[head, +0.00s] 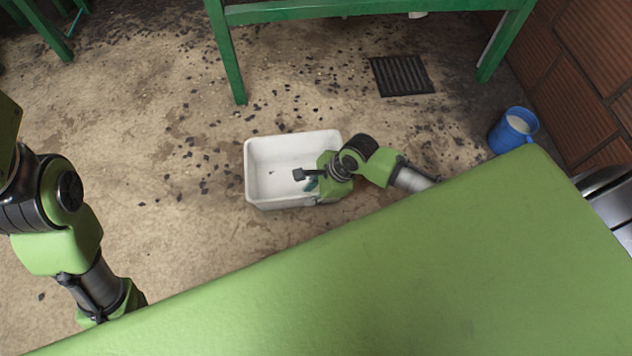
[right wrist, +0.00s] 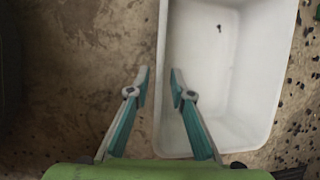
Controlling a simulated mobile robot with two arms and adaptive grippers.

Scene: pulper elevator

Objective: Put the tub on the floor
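The white tub (head: 254,180) is an open rectangular container, upright and seemingly resting on the dirty concrete floor (head: 150,230). A small dark speck lies inside it. My right gripper (head: 303,174) is at the tub's right end. In the right wrist view, the fingers of the right gripper (right wrist: 160,85) are apart, one outside the tub wall (right wrist: 162,105) and one over its inside. A narrow gap shows between the fingertips and the rim. My left arm is at the left of the head view, but its gripper is out of sight.
A green metal frame (head: 380,8) stands behind the tub, with legs on the floor. A dark floor grate (head: 402,75) and a blue mug-like container (head: 513,130) are to the right, near a brick wall (head: 590,60). Dark bits litter the floor. Floor left of the tub is open.

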